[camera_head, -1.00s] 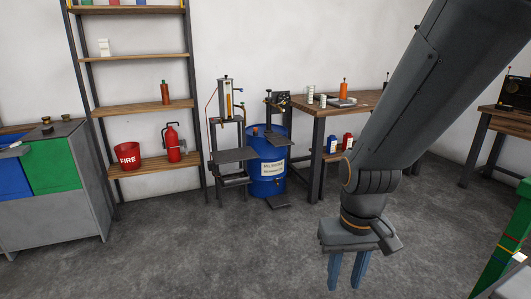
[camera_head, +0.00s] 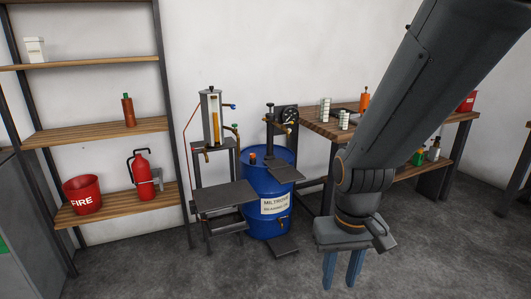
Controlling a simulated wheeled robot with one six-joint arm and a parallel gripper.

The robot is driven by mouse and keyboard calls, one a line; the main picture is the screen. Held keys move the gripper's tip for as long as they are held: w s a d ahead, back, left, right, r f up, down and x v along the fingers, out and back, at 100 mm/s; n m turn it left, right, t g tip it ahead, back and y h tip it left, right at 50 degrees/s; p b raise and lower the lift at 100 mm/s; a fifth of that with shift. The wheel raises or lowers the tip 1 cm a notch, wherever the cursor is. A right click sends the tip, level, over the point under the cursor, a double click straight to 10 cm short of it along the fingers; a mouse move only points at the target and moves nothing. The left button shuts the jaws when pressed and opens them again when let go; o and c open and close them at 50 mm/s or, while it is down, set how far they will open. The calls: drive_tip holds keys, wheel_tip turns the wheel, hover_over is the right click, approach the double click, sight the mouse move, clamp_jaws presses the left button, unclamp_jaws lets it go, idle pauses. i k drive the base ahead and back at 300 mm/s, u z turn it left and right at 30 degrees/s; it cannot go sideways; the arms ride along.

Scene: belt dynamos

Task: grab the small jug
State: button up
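I cannot tell for sure which thing is the small jug. A small white container (camera_head: 35,50), perhaps a jug, stands upright on the upper shelf at the far left; its details are too small to read. My gripper (camera_head: 342,270) hangs fingers down at the lower middle right, over the floor. Its two blue fingers are apart with nothing between them. It is far from the white container and touches nothing. My arm hides part of the workbench and its lower shelf.
A shelf rack holds a brown bottle (camera_head: 128,110), a red fire bucket (camera_head: 81,195) and an extinguisher (camera_head: 142,176). A blue drum (camera_head: 262,215) and a metal stand (camera_head: 225,195) stand by the wall. A wooden workbench (camera_head: 320,124) is behind my arm. Grey floor in front is clear.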

sight(344, 115)
drive_tip(key=i, duration=1.55)
drive_tip(key=z, duration=1.85)
drive_tip(key=i, duration=1.75)
drive_tip(key=u, duration=1.3)
